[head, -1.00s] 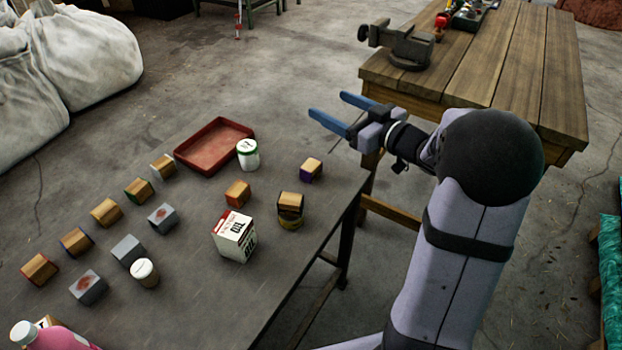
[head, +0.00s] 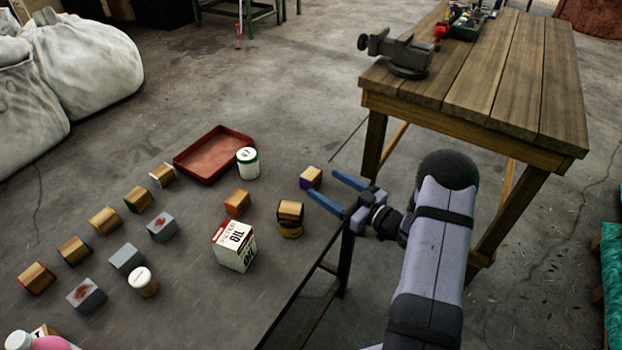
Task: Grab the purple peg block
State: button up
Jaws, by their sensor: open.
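The purple peg block (head: 311,178) has a wood-coloured top and a purple side. It sits on the grey table near its right edge, at the far end. My gripper (head: 321,183) is open, with two blue fingers pointing at the block from the right. The fingertips are close to the block, one on its near side and one on its far side. I cannot tell whether they touch it or how high they are above the table.
A block on a dark and yellow round piece (head: 290,218) stands nearby, in front of the fingers. A white-and-green tub (head: 247,163), red tray (head: 240,137) and white carton (head: 234,247) are to the left. Several other blocks lie further left. A wooden bench (head: 480,125) stands behind.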

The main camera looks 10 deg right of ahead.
aim_at(316, 178)
jog(key=shift+f+p+x, duration=0.15)
jog(key=shift+p+x, duration=0.1)
jog(key=shift+x, duration=1.55)
jog(key=shift+f+p+x, duration=0.15)
jog(key=shift+p+x, duration=0.1)
jog(key=shift+x, duration=1.55)
jog(key=shift+d, duration=0.15)
jog(key=c, duration=1.1)
jog(key=shift+r, duration=0.15)
jog(key=shift+r, duration=4.85)
jog(key=shift+c, duration=0.2)
